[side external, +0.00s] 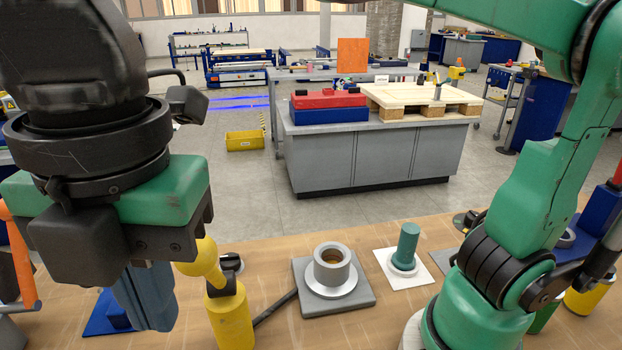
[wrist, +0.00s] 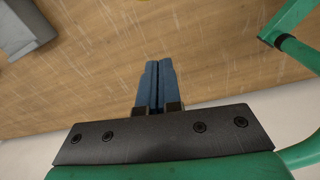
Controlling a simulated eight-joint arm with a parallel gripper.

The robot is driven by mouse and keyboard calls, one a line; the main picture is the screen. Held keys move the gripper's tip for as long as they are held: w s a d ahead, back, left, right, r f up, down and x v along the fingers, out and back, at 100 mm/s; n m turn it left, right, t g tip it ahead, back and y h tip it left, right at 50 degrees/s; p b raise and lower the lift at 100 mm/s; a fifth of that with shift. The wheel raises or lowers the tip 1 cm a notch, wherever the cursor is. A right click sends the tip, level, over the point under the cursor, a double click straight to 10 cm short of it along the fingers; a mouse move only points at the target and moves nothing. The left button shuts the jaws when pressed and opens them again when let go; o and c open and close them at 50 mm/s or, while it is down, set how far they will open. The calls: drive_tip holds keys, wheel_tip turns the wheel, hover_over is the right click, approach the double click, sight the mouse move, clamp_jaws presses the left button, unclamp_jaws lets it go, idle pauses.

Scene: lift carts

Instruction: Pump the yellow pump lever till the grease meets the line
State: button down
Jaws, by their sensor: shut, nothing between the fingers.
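My gripper (side external: 152,312) hangs at the left of the side view, its blue fingers pointing down. In the wrist view the fingers (wrist: 157,64) are pressed together with nothing between them. The yellow pump lever (side external: 205,262) slants up from the top of the yellow pump body (side external: 230,318), just right of my gripper. I cannot tell whether they touch. A dark hose (side external: 275,310) runs from the pump to a grey plate (side external: 345,303). An open grey cup (side external: 332,268) stands on it with brownish grease (side external: 332,257) inside. The line cannot be made out.
A green cylinder (side external: 406,246) stands on a white plate (side external: 427,278) right of the cup. A blue item (side external: 108,312) lies left of my gripper. An orange handle (side external: 17,262) is at the far left. Bare wooden tabletop (wrist: 100,85) lies below the fingers.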

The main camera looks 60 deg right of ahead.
sight(210, 272)
drive_tip(key=w+d+f, duration=0.2)
drive_tip(key=d, duration=0.1)
drive_tip(key=shift+w+f, duration=0.15)
drive_tip(key=shift+f, duration=0.05)
idle(0.5)
